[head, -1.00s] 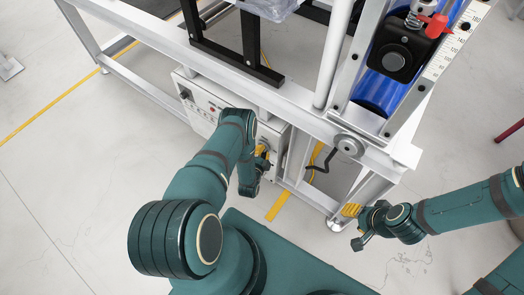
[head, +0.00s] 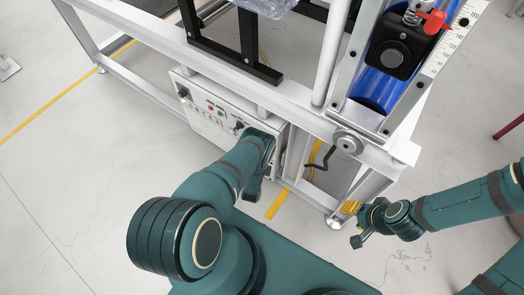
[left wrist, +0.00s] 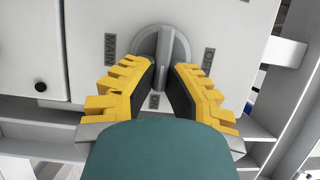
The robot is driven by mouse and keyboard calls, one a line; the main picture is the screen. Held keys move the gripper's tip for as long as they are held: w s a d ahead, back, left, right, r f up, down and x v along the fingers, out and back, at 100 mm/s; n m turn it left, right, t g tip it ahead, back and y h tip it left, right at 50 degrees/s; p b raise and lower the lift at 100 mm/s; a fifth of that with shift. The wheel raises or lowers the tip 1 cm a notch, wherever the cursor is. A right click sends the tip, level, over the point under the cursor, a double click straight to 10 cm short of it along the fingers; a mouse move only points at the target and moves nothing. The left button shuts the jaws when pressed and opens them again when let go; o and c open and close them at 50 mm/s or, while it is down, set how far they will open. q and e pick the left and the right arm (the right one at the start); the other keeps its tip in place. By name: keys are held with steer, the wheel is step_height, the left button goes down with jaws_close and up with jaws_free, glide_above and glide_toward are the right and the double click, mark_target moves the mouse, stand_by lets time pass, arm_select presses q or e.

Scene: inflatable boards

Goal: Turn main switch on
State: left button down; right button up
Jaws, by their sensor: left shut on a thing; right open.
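The main switch (left wrist: 160,50) is a grey round rotary knob with a raised grip bar, on a light panel marked MAIN. In the left wrist view the bar stands close to upright. My left gripper (left wrist: 161,78) has its yellow, dark-padded fingers on both sides of the bar and is shut on it. In the head view the control box (head: 205,122) hangs under the frame; my left arm hides the left gripper and the main switch there. My right gripper (head: 352,208), with yellow fingers, is open and empty, out to the right by the frame's foot.
The white metal frame (head: 280,92) runs above the box. A hand crank (head: 347,144) sticks out right of the box. A blue roller (head: 380,88) with a red lever (head: 433,21) is at upper right. The floor (head: 60,190) at left is clear.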

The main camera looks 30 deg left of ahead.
mark_target(264, 130)
arm_select(q)
steer(key=shift+a, duration=0.1)
steer(key=c, duration=1)
jaws_free()
steer(key=shift+r, duration=0.1)
steer(key=o, duration=0.4)
step_height(264, 130, up, 9)
steer(key=shift+w+r, duration=0.1)
steer(key=shift+w, duration=0.05)
steer(key=shift+r, duration=0.4)
steer(key=c, duration=0.4)
